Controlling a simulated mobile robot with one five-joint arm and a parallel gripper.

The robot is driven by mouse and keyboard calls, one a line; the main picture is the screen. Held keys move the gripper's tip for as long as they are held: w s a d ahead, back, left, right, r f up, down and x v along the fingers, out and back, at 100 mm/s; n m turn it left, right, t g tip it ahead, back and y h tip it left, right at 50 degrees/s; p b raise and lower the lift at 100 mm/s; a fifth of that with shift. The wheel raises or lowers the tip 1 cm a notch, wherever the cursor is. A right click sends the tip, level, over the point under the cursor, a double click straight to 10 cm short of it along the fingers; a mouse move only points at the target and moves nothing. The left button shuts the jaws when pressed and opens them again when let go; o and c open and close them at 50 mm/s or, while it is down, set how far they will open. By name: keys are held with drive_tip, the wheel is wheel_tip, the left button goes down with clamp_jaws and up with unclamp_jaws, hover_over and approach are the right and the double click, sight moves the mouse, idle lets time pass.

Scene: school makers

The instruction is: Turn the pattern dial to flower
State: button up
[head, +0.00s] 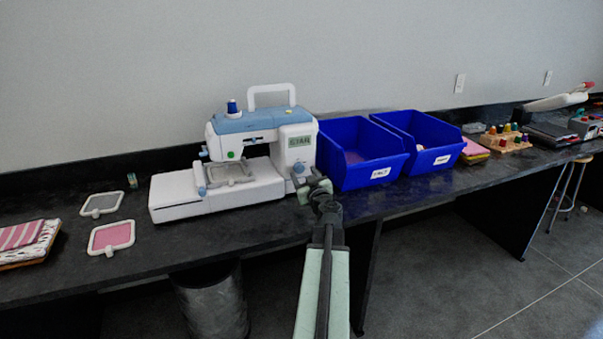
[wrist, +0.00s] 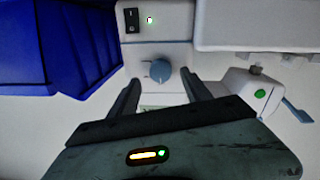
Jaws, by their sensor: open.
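The white and light-blue sewing machine (head: 270,135) stands on the dark counter. Its small display (head: 299,141) appears to read STAR. The blue pattern dial (head: 299,168) is on the machine's right front, below the display. In the wrist view the dial (wrist: 158,70) shows whole on the white panel, with a pointed edge. My gripper (head: 310,185) is open in front of the dial. In the wrist view its two fingers (wrist: 161,84) stand apart on either side, just short of the dial, with nothing between them. The display is mostly hidden there behind my gripper.
Two blue bins (head: 360,180) stand close to the machine's right side. A black switch with a green light (wrist: 131,20) is near the dial. Embroidery hoops (head: 111,238) and folded cloth (head: 22,240) lie at left. A metal bin (head: 212,300) stands under the counter.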

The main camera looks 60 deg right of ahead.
sight(299, 168)
drive_tip(key=x, duration=0.3)
drive_tip(key=shift+s, duration=0.1)
drive_tip(key=shift+c, duration=0.4)
